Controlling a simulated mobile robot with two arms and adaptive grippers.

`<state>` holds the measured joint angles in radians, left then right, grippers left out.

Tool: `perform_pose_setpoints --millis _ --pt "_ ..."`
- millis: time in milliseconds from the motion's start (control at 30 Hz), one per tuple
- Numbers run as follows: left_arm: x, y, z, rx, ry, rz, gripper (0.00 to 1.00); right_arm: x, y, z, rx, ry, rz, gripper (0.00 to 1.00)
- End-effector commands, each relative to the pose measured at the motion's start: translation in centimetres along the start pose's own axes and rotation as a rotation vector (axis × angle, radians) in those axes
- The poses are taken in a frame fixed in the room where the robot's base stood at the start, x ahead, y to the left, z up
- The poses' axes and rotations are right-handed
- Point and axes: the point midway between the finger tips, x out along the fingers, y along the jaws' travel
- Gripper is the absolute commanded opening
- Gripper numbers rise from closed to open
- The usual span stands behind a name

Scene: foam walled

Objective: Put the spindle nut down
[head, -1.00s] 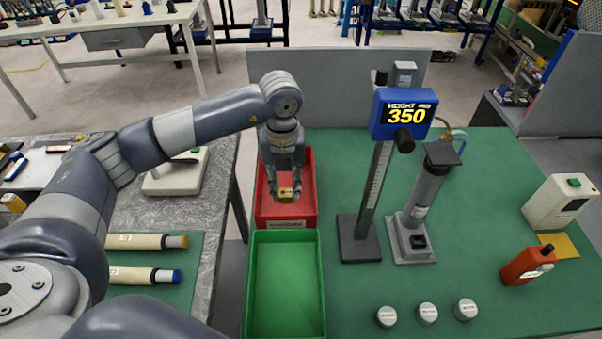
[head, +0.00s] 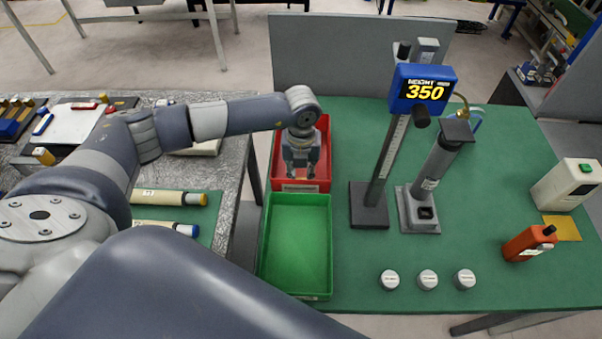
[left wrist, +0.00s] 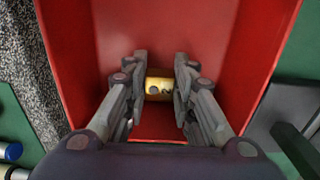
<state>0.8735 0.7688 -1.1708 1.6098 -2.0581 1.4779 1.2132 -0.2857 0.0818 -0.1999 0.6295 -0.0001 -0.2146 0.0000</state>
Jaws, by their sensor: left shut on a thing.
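The spindle nut (left wrist: 159,87) is a small yellow, brass-like piece with a dark spot, seen in the left wrist view between my left fingers. My left gripper (head: 300,172) is shut on it and points down inside the red bin (head: 323,150). The red bin's floor and walls surround the fingers in the left wrist view (left wrist: 110,30). The nut is hidden behind the gripper in the head view. I cannot tell if the nut touches the bin floor. My right gripper is not in view.
A green bin (head: 297,245) sits directly in front of the red one and is empty. A height gauge (head: 376,180) and a grey column stand (head: 430,185) rise to the right.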

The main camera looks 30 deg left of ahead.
Motion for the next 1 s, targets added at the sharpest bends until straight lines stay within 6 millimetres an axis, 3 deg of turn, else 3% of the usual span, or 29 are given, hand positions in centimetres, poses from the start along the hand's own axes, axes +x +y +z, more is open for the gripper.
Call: perform_pose_setpoints --millis 167,200,267,400,700,833,1000 --pt "0.4 0.0 0.0 0.000 0.000 0.000 0.00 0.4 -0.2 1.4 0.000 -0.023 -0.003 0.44" --pt "0.2 0.0 0.0 0.000 0.000 0.000 0.31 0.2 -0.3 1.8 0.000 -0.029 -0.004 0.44" --pt "0.2 0.0 0.0 0.000 0.000 0.000 0.44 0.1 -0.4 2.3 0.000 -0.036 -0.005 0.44" --pt "0.2 0.0 0.0 0.000 0.000 0.000 0.44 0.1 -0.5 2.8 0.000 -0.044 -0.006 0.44" --pt "-0.4 0.0 0.1 0.000 -0.002 -0.001 0.44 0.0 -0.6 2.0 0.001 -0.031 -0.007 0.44" --pt "-2.3 0.0 0.1 0.001 -0.005 -0.002 0.44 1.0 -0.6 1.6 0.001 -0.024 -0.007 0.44" --pt "-6.0 -0.1 0.2 0.001 -0.006 -0.004 0.44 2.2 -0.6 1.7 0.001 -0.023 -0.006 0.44"
